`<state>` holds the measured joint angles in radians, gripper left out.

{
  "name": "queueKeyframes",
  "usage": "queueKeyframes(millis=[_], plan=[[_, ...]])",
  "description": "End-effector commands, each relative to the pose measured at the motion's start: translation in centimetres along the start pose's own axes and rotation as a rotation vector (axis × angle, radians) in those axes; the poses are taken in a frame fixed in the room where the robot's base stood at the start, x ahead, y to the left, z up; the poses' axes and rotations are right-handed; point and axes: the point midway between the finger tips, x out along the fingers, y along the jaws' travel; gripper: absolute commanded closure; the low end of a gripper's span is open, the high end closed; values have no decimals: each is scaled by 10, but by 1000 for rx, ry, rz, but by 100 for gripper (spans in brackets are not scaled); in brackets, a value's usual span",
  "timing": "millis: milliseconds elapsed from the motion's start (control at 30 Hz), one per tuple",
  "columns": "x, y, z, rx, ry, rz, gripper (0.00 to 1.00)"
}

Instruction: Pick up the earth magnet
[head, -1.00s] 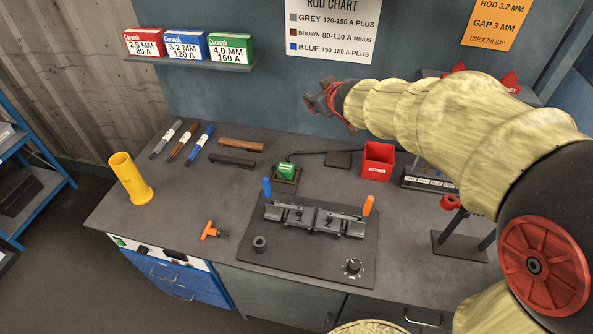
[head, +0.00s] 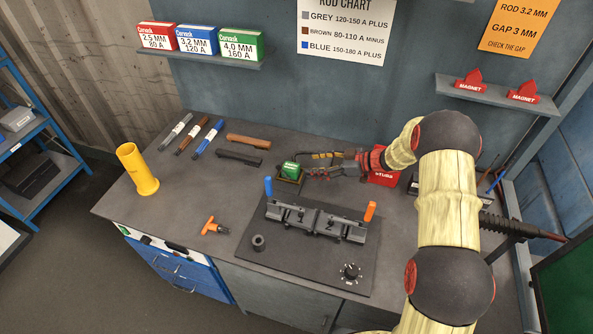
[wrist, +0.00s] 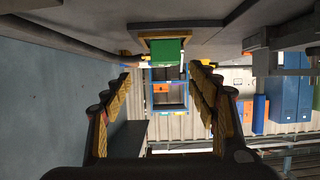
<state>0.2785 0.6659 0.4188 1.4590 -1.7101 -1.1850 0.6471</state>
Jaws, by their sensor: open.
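A small green block (head: 289,168) sits on a brass-edged dark base (head: 291,186) on the bench; I cannot read its label, but it may be the earth magnet. In the wrist view the green block (wrist: 166,52) is ahead, near the top, with its base above it. My gripper (head: 309,165) lies low and roughly level over the bench, just right of the block, fingers pointing left towards it. In the wrist view my gripper (wrist: 160,78) is open and empty, the block beyond its tips. Two red pieces marked MAGNET (head: 470,81) (head: 523,92) stand on the right wall shelf.
A clamp fixture (head: 316,221) with blue and orange handles stands in front on a dark plate. Rods (head: 207,138) lie behind left, a yellow cup (head: 138,170) at far left. The left front bench is mostly clear.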

Motion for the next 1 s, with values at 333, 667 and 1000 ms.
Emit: queueKeyframes(millis=[333, 667, 1000], plan=[[30, -3, 0, -1, 2, -5, 41], [73, -10, 0, -1, 1, -5, 41], [77, -9, -1, 0, 1, -2, 44]])
